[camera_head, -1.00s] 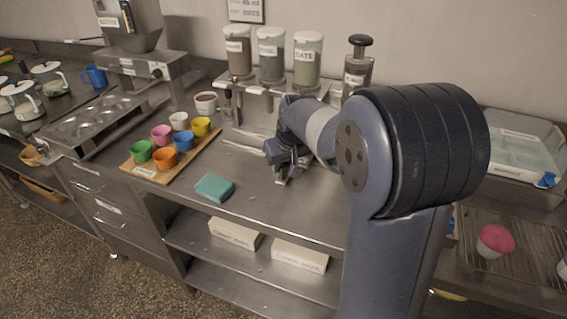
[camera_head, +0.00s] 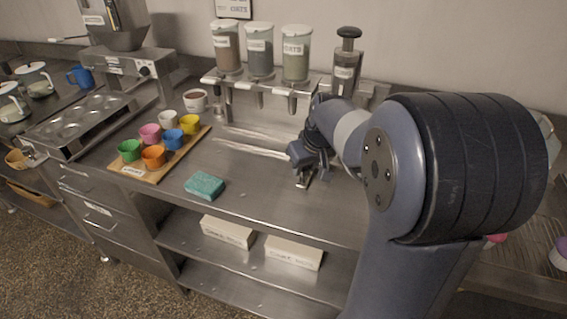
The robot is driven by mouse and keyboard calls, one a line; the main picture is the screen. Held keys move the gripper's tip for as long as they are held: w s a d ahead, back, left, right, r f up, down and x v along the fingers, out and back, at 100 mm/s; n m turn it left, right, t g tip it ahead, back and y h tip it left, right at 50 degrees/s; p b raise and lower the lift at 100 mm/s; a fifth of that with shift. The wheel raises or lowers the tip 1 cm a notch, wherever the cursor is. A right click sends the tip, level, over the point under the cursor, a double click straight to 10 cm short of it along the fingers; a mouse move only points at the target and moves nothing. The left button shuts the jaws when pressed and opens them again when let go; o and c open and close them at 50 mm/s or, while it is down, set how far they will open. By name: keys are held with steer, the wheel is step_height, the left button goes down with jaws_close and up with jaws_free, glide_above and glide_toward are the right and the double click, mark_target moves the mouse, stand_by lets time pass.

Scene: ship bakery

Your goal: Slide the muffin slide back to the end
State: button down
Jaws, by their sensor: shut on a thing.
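My gripper (camera_head: 304,172) is low over the steel counter, right of the pale track lines (camera_head: 252,148) that run below the dispensers. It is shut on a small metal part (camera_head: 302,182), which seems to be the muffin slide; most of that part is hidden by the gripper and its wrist. My large arm link covers the counter to the right, so the right end of the track cannot be seen.
A teal sponge (camera_head: 204,185) lies near the front edge. Three labelled dispensers (camera_head: 260,50) and a pump dispenser (camera_head: 345,62) stand at the back. The counter between sponge and gripper is clear.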

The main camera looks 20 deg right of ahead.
steer(key=s+d, duration=0.4)
steer(key=d, duration=0.2)
steer(key=s+d+b, duration=0.1)
steer(key=s+d, duration=0.3)
steer(key=d, duration=0.2)
steer(key=s+d+b, duration=0.1)
steer(key=s+d, duration=0.4)
steer(key=d, duration=0.1)
steer(key=c, duration=1.1)
jaws_free()
steer(key=shift+s+d, duration=0.1)
steer(key=v, duration=1.1)
steer(key=shift+p, duration=0.3)
steer(key=shift+f, duration=0.2)
steer(key=b+x, duration=0.1)
steer(key=x, duration=0.9)
steer(key=shift+w+f, duration=0.25)
steer(key=shift+f, duration=0.05)
steer(key=shift+w+a, duration=0.5)
steer(key=shift+a, duration=0.25)
steer(key=shift+r, duration=0.1)
